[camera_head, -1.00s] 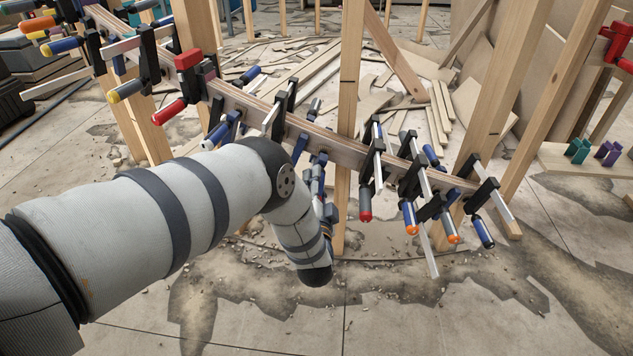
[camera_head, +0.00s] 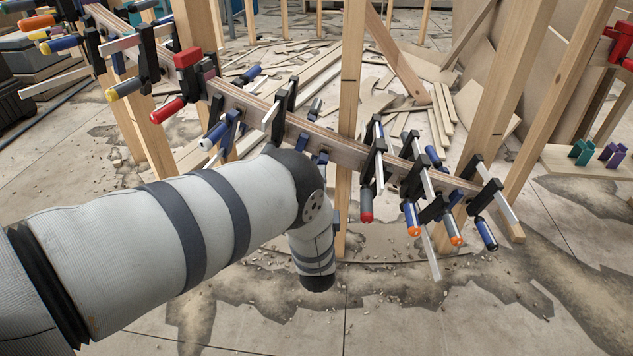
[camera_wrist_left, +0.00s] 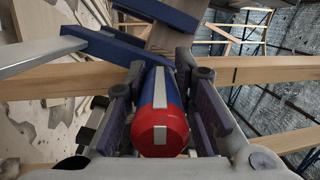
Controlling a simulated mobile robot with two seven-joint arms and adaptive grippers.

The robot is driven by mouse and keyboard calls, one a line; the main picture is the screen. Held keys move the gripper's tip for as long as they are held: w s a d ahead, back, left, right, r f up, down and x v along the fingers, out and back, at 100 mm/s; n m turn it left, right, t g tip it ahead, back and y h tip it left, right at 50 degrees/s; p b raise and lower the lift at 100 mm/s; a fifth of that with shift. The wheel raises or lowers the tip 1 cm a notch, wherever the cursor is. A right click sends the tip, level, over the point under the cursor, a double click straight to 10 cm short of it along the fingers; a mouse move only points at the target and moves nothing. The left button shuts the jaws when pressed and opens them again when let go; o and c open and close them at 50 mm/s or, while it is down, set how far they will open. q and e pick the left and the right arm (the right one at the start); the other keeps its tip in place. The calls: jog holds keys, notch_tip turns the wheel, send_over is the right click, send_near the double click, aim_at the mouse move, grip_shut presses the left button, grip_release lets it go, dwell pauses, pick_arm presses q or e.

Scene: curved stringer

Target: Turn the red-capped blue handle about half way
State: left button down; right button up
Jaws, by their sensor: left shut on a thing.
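The blue handle with a red cap (camera_wrist_left: 160,122) shows in the left wrist view, end-on to the camera. It has a pale stripe along its blue side and a pale mark on the cap, roughly in line. My left gripper (camera_wrist_left: 162,110) has a finger on each side of the handle and is shut on it. The handle belongs to a clamp with a blue jaw (camera_wrist_left: 110,45) and a grey bar (camera_wrist_left: 40,55). In the head view, my left arm hides the gripper and this handle. My right gripper is in neither view.
The curved wooden stringer (camera_head: 330,140) carries several other clamps. A grey handle with a red cap (camera_head: 366,202) and orange-capped blue handles (camera_head: 411,218) hang to the right of my arm. A wooden post (camera_head: 348,100) stands close behind my wrist. The floor in front is open.

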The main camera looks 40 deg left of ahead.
pick_arm(q)
jog(key=shift+s+a+f, duration=0.1)
jog(key=c, duration=1.3)
grip_release()
jog(key=shift+c, duration=0.2)
jog(key=v, duration=1.2)
jog(key=v, duration=0.2)
jog(key=p+v, duration=0.1)
jog(key=v, duration=0.2)
jog(key=shift+s+a, duration=0.25)
